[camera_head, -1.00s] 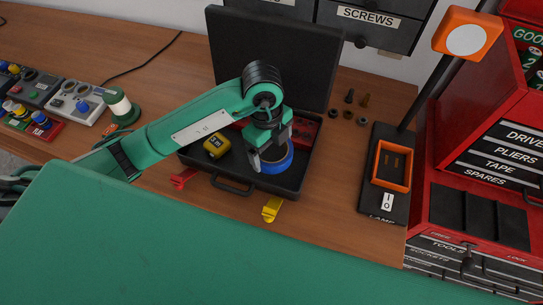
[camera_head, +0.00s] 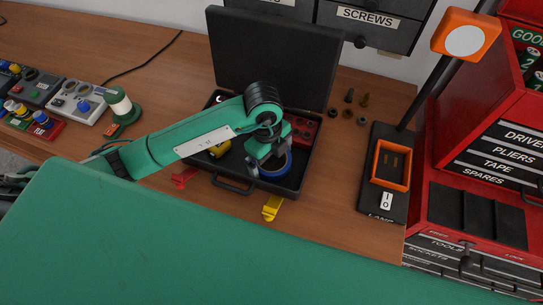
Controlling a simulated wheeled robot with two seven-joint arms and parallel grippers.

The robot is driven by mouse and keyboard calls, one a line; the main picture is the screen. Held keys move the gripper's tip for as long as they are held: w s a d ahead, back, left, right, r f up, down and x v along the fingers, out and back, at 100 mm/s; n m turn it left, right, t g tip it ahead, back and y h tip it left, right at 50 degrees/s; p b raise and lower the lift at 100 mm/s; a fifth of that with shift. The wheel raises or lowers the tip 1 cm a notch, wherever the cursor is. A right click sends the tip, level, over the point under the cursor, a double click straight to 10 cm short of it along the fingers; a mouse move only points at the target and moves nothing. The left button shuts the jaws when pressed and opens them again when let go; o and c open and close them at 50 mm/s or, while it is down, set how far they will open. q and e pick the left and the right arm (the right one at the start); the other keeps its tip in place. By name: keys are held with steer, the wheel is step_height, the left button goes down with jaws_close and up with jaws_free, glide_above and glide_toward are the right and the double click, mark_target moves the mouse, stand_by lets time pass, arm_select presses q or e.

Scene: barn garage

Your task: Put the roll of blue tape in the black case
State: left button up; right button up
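The roll of blue tape (camera_head: 277,171) is inside the open black case (camera_head: 290,188), toward the right front of its tray. My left gripper (camera_head: 268,167) is over the roll, its two fingers spread apart. One finger is at the left of the roll and the other is at its far right side. Whether the fingers touch the tape is hard to see. The case lid (camera_head: 270,60) stands up at the back. My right gripper is not in view.
A yellow tape measure (camera_head: 219,149) and a red block with holes (camera_head: 304,131) are also in the case. Red (camera_head: 184,178) and yellow clips (camera_head: 272,207) lie in front.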

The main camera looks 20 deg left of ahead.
mark_target(268, 162)
arm_select(q)
steer(key=shift+r, duration=0.55)
step_height(268, 162, up, 11)
steer(key=a+b, duration=0.1)
steer(key=shift+w+a, duration=0.15)
steer(key=shift+w, duration=0.15)
steer(key=shift+r, duration=0.1)
